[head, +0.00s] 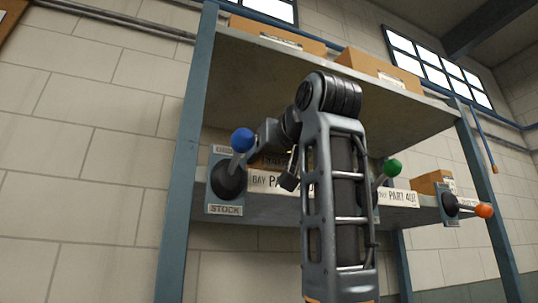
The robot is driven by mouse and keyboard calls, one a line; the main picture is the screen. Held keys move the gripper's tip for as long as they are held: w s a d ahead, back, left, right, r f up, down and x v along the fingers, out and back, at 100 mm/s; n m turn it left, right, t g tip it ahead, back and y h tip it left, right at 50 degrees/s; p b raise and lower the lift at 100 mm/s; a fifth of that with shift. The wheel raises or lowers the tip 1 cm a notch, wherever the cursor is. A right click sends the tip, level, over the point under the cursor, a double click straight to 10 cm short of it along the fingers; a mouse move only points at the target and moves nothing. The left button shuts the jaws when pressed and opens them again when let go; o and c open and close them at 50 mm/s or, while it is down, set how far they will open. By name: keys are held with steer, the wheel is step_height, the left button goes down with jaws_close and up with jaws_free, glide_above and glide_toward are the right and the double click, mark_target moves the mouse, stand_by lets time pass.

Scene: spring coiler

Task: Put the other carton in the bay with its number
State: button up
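My arm rises through the middle of the head view and bends over toward the lower shelf. A dark part that seems to be my gripper (289,179) is small and partly hidden by the arm; its fingers are not clear. A brown carton (430,183) sits on the lower shelf (421,214) at the right, near a bay label reading about "PART 407" (402,197). Another bay label (262,181) starts "BAY PA" and its number is hidden behind my arm. Something brown shows behind the arm above that label; I cannot tell whether it is a carton.
Levers with a blue knob (243,139), a green knob (392,167) and an orange knob (485,211) stick out from the shelf front. The blue one's plate reads "STOCK" (226,210). Two cartons stand on the upper shelf, left (278,35) and right (372,69). Blue posts (184,170) frame the rack.

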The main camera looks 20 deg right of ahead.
steer(key=o, duration=1.1)
steer(key=shift+f, duration=0.15)
steer(key=shift+c, duration=0.2)
steer(key=o, duration=0.5)
steer(key=shift+c, duration=0.2)
steer(key=shift+r, duration=0.25)
steer(key=s, duration=1.2)
